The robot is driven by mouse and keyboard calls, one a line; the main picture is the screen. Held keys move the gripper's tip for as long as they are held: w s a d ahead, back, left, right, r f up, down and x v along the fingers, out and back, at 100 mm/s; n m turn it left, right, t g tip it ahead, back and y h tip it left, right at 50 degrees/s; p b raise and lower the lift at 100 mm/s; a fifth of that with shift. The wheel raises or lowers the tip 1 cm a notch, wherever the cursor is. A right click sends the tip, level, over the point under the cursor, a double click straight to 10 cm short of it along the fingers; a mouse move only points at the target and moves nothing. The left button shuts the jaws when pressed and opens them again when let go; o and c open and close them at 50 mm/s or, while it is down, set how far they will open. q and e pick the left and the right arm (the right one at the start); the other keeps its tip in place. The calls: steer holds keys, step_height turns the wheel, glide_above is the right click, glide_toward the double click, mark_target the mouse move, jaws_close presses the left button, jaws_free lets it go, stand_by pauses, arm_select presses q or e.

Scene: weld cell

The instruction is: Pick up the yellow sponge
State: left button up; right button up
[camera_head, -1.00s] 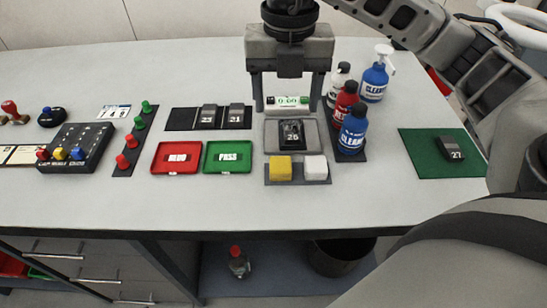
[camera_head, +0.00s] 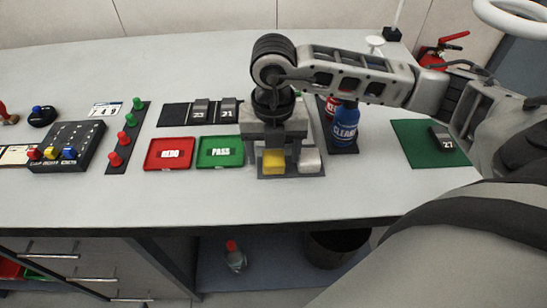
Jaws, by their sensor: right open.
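The yellow sponge (camera_head: 273,164) sits on the dark grey tray (camera_head: 290,174) near the front of the table, beside a white block (camera_head: 309,162). My right gripper (camera_head: 273,153) is open and comes down from above at the sponge. One finger shows at the sponge's left, the other between the sponge and the white block. I cannot tell whether the fingers touch the sponge. The gripper body hides what lies behind the sponge. My left gripper is not in view.
A red REDO tray (camera_head: 170,154) and a green PASS tray (camera_head: 219,152) lie to the left. A blue bottle (camera_head: 345,127) stands to the right, partly covered by my arm. A green mat (camera_head: 412,137) lies farther right. The front table strip is clear.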

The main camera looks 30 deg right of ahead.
steer(key=shift+f, duration=0.1)
steer(key=shift+c, duration=0.3)
steer(key=c, duration=1)
steer(key=shift+r, duration=0.35)
step_height(320, 180, up, 2)
steer(key=shift+r, duration=0.1)
steer(key=s+a+r, duration=0.2)
steer(key=s+r, duration=0.1)
steer(key=s, duration=0.1)
steer(key=s+a+r+b, duration=0.1)
steer(key=s+a+r, duration=0.1)
steer(key=s+r, duration=0.1)
steer(key=s+a+r, duration=0.3)
steer(key=s+r, duration=0.1)
steer(key=s, duration=0.1)
steer(key=shift+s+a, duration=0.1)
steer(key=shift+o, duration=0.4)
